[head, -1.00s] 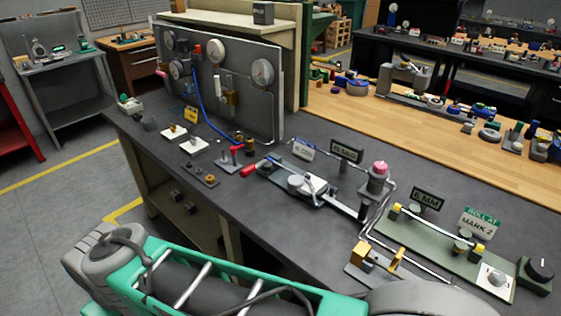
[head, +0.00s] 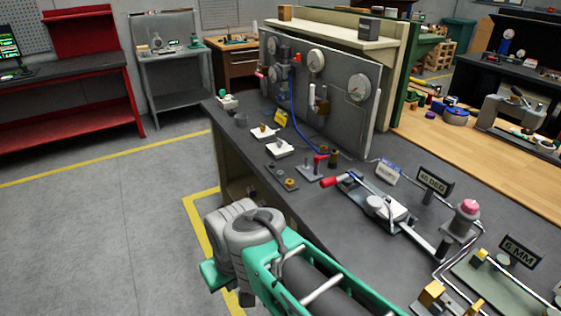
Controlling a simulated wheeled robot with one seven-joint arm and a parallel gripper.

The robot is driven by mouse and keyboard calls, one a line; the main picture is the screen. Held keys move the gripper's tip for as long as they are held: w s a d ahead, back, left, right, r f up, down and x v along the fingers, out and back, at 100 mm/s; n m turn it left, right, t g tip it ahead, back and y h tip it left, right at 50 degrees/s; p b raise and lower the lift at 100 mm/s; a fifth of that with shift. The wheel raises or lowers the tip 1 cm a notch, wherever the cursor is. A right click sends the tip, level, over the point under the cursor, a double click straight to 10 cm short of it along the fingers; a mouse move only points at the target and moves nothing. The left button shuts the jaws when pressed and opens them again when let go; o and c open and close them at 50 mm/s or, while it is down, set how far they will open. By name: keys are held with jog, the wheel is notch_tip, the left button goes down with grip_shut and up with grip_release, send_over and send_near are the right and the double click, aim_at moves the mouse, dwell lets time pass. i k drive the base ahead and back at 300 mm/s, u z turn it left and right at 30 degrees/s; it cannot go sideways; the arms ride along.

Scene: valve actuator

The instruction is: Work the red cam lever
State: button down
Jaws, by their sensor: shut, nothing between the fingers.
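A small red lever (head: 319,161) stands upright on a small grey plate (head: 307,174) on the dark bench. Just right of it, a red grip (head: 331,181) ends the bar of a larger silver lever mechanism (head: 378,207). I cannot tell for certain which of the two is the cam lever. My arm (head: 290,265) shows in the lower middle, in front of the bench. My gripper is not in view, and nothing of mine is seen touching either red part.
A gauge panel (head: 340,100) stands behind, with a blue hose. White switch plates (head: 279,148) sit left of the small lever. Signs (head: 434,184) and a pink-topped post (head: 465,215) stand at right. Open floor (head: 90,230) lies left of the bench.

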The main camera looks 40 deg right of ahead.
aim_at(346, 180)
jog(key=u, duration=0.25)
jog(key=i, duration=0.9)
jog(key=z, duration=0.1)
